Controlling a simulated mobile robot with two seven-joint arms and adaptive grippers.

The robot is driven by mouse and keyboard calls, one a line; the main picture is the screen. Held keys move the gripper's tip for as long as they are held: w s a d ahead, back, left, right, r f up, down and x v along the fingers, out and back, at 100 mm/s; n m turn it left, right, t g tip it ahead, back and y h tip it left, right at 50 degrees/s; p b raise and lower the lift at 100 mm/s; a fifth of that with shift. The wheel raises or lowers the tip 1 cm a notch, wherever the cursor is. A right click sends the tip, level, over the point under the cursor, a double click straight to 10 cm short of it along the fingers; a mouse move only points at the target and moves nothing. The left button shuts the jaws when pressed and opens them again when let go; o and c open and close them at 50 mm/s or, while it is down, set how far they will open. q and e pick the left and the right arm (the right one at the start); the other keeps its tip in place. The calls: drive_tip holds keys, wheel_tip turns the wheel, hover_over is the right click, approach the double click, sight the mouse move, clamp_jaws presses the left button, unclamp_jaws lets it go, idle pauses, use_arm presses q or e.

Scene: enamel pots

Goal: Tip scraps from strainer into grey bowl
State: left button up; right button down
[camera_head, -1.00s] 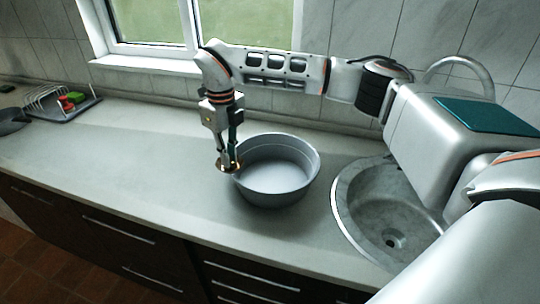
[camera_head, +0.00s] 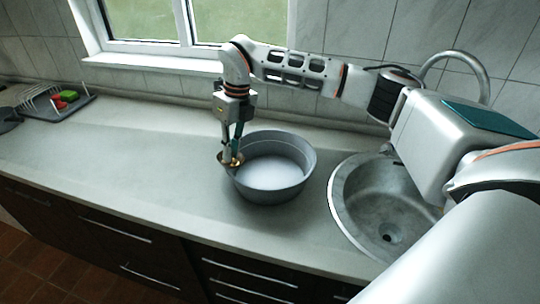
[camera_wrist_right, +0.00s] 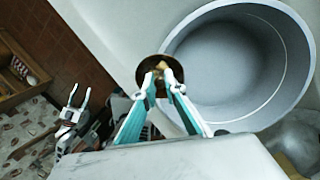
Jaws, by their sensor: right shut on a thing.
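The grey bowl (camera_head: 304,180) stands on the counter, left of the sink. It also shows in the right wrist view (camera_wrist_right: 296,50), and its visible inside looks empty. My right gripper (camera_head: 231,152) points down at the bowl's left rim. It is shut on the small brass-coloured strainer (camera_head: 238,161), which overlaps that rim in the head view. In the right wrist view the strainer (camera_wrist_right: 144,70) is a dark round beyond the fingertips, with tan scraps (camera_wrist_right: 160,67) showing in it.
The round steel sink (camera_head: 345,205) with its tap (camera_head: 455,55) lies right of the bowl. A grey dish rack (camera_head: 70,105) with red and green items stands at the far left. The counter (camera_head: 130,165) between rack and bowl is clear. A window is behind.

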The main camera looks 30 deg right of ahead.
drive_tip(key=shift+s+d+r+y, duration=0.1)
drive_tip(key=shift+d+r+y, duration=0.1)
drive_tip(key=shift+d+y, duration=0.55)
use_arm(q)
drive_tip(key=shift+s+a+f, duration=0.1)
drive_tip(key=shift+a, duration=0.15)
use_arm(e)
drive_tip(key=shift+d, duration=0.1)
drive_tip(key=shift+d+r+y, duration=0.1)
drive_tip(key=shift+d+y, duration=0.25)
drive_tip(key=shift+d, duration=0.05)
use_arm(q)
drive_tip(key=shift+d, duration=0.25)
use_arm(e)
drive_tip(key=shift+d, duration=0.1)
